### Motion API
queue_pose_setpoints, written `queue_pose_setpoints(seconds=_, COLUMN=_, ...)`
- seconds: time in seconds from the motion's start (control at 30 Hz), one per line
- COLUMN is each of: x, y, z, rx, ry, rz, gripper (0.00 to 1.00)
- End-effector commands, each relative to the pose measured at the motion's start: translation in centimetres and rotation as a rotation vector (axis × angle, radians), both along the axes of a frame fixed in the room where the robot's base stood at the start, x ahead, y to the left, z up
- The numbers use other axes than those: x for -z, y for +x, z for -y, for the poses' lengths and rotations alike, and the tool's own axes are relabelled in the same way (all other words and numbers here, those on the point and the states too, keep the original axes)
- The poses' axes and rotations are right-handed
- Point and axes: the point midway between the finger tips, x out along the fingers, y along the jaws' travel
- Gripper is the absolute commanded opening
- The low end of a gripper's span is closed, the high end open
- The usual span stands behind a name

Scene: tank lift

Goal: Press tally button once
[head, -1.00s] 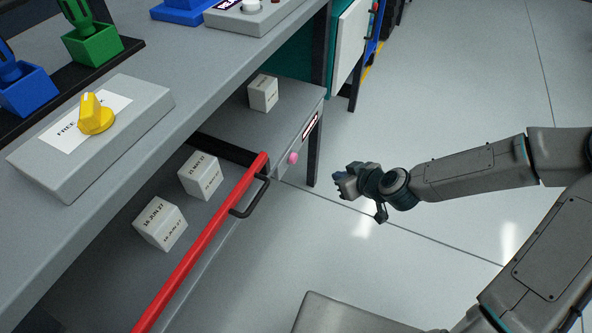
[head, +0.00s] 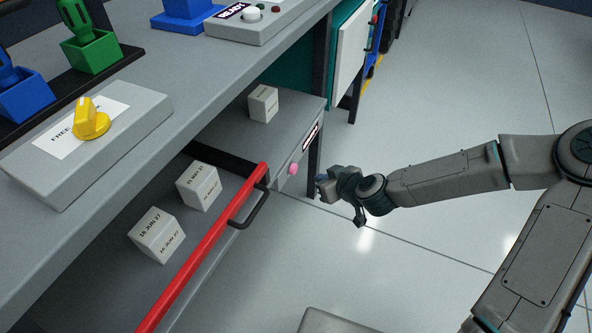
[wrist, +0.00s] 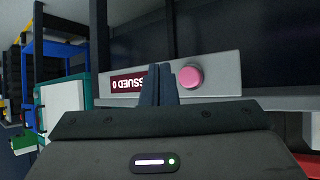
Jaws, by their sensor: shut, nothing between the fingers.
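The tally button is a round pink knob (head: 293,169) on the front face of a grey shelf unit (head: 285,135) below the bench. In the wrist view the pink button (wrist: 189,77) sits on a grey panel, right of a dark display (wrist: 128,84) reading "ISSUED 0" upside down. My gripper (head: 320,185) is a short way right of the button and apart from it in the head view. In the wrist view my gripper's fingers (wrist: 158,85) are together and empty, pointing at the panel just left of the button.
A red bar (head: 205,245) with a black handle (head: 252,208) runs along the front of an open drawer holding white date blocks (head: 198,186). A dark bench leg (head: 315,150) stands close behind my gripper. The floor (head: 440,90) to the right is clear.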

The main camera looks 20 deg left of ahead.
Motion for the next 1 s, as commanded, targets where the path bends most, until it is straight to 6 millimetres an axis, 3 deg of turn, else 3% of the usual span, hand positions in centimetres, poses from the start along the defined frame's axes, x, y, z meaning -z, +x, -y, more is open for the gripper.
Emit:
queue_pose_setpoints(seconds=0.1, x=0.0, y=0.1, z=-1.8, rx=-0.003, ry=0.000, rz=0.002, gripper=0.00)
queue_pose_setpoints(seconds=0.33, x=0.0, y=0.2, z=-3.6, rx=-0.001, ry=-0.001, rz=0.000, gripper=0.00)
queue_pose_setpoints(seconds=1.0, x=0.0, y=0.3, z=-4.0, rx=0.001, ry=0.000, rz=-0.001, gripper=0.00)
